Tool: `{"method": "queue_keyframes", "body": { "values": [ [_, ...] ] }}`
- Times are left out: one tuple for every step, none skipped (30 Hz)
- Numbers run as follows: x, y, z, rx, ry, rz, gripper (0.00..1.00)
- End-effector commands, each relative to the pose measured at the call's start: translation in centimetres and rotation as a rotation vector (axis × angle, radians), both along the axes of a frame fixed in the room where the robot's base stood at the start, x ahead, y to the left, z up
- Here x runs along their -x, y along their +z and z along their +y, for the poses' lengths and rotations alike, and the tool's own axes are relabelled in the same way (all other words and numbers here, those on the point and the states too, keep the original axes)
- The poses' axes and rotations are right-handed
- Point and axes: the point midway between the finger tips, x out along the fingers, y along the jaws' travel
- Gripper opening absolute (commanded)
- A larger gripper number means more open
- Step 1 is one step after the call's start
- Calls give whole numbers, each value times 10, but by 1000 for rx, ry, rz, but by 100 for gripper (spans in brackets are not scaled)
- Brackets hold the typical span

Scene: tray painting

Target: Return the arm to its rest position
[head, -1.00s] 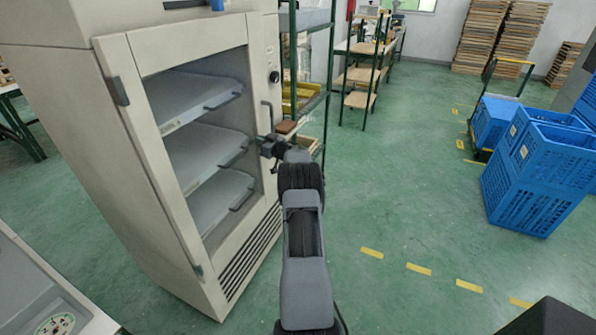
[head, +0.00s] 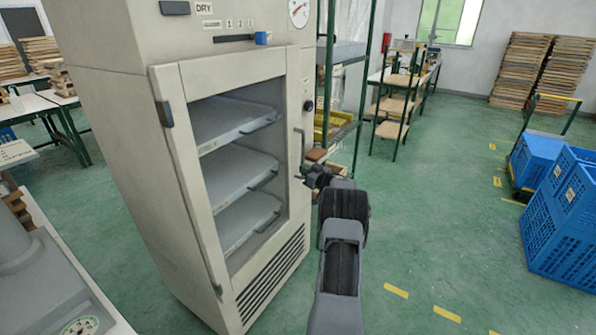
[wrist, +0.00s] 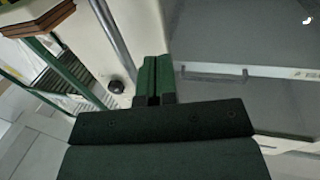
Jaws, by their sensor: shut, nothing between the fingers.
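My gripper (head: 312,176) is at the end of my outstretched arm, in front of the right side of a beige drying cabinet (head: 180,200). In the wrist view my gripper (wrist: 154,80) shows its two green fingers close together, with nothing between them. The cabinet's vertical door handle (wrist: 112,40) runs just left of the fingers in the wrist view; I cannot tell whether they touch. The cabinet door (head: 292,75) looks shut, with several grey trays (head: 235,118) on shelves behind its window.
A green shelf rack (head: 345,52) stands right behind the cabinet. Blue crates (head: 563,235) stand at the right, near a trolley with a yellow handle (head: 558,97). A grey worktop (head: 60,280) is at the lower left. The green floor between my arm and the crates is clear.

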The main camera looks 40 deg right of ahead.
Motion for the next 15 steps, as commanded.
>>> {"method": "queue_keyframes", "body": {
  "values": [
    [11,-2,-3,-1,-1,2,0],
    [16,-2,-4,0,1,2,0],
    [23,-2,-5,0,3,3,0],
    [28,-3,-5,-1,4,3,0],
    [33,-3,-7,-1,4,3,0],
    [39,-3,-8,-1,5,3,0],
    [43,-3,-9,-1,6,4,0],
    [47,-3,-10,-2,7,4,0],
    [52,-3,-11,-1,8,4,0],
    [56,-4,-12,-2,8,4,0],
    [58,-4,-13,-2,8,5,0],
    [62,-4,-14,-2,8,5,0],
    [64,-4,-14,-2,8,4,0],
    [66,-3,-15,-1,8,4,0],
    [68,-3,-16,-1,8,4,0]
  ]
}}
